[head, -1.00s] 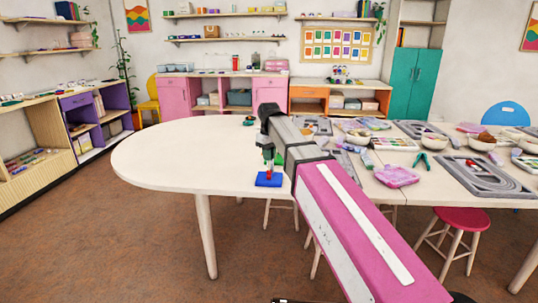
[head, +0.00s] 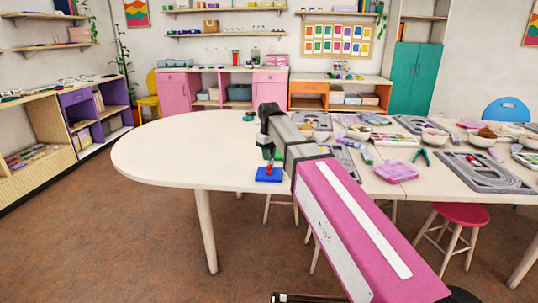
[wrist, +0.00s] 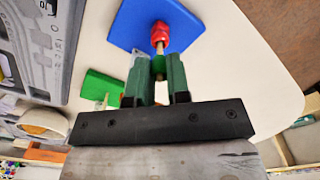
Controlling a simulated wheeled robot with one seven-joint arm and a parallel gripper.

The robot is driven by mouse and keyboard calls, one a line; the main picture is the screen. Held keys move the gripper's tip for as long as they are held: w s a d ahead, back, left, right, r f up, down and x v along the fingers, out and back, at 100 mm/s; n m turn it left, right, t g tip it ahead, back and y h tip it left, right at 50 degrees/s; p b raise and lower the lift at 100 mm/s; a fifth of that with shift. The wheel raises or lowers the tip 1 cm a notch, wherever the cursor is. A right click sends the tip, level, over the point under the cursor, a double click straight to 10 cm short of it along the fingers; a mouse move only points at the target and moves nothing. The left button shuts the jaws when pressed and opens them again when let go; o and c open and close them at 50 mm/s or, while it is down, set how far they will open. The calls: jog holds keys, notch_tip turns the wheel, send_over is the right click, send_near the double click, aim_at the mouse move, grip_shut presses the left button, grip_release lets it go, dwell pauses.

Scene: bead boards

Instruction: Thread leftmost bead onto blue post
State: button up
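The blue board (head: 262,178) lies flat near the front edge of the table. A red bead (head: 269,170) is on it, and the bead also shows in the wrist view (wrist: 159,34). There the bead sits around the tan post (wrist: 160,48) of the blue board (wrist: 135,27), with the post's end sticking out past it. My gripper (head: 267,153) is above the board, apart from the bead. In the wrist view its two dark green fingers (wrist: 159,70) stand apart with no bead held between them. A green board (wrist: 101,87) with a pale post lies beside it.
The left part of the table (head: 180,150) is clear. Grey bead trays (head: 485,174), bowls, a pink box (head: 396,171) and green pliers (head: 421,157) crowd the right side. A pink stool (head: 458,215) stands in front.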

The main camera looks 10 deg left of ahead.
jog(key=o, duration=0.4)
jog(key=shift+c, duration=0.2)
jog(key=shift+r, duration=0.1)
notch_tip(320, 180, up, 11)
jog(key=shift+f, duration=0.2)
dwell(0.4)
